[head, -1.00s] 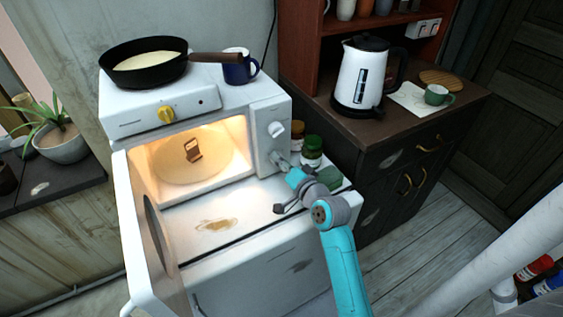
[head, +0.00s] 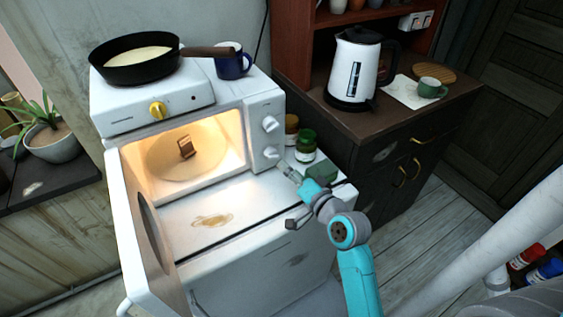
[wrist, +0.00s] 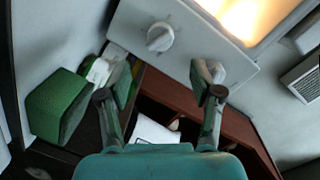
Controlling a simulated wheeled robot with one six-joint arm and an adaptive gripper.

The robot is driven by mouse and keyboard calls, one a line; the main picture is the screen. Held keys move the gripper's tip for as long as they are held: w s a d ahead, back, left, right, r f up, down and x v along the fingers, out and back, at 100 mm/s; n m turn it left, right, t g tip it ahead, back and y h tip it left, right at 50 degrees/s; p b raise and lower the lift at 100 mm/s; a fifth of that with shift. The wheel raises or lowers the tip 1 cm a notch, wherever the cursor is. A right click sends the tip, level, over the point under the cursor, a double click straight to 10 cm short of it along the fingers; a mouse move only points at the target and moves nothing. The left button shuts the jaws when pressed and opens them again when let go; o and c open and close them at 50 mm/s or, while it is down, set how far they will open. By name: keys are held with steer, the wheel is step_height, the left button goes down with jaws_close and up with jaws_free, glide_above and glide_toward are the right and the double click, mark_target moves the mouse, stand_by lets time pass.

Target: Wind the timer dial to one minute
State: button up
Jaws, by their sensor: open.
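The white microwave (head: 205,92) has two pale dials on its right-hand panel, an upper dial (head: 270,124) and a lower dial (head: 272,152). I cannot read markings that tell which one is the timer. My gripper (head: 286,170) is open and empty, with its tips just below and right of the lower dial. In the wrist view my gripper (wrist: 160,90) has its fingers spread. One dial (wrist: 160,37) shows clear beyond the fingers. Another dial (wrist: 217,72) is partly hidden behind the right finger; I cannot tell if they touch.
The microwave door (head: 142,235) hangs open at left, showing a lit cavity (head: 185,155). A green-lidded jar (head: 306,143) and a green block (wrist: 58,105) stand close to my gripper. A pan (head: 135,60) and blue mug (head: 232,63) are on top. A kettle (head: 354,70) stands at right.

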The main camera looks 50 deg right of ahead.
steer(key=shift+v, duration=2)
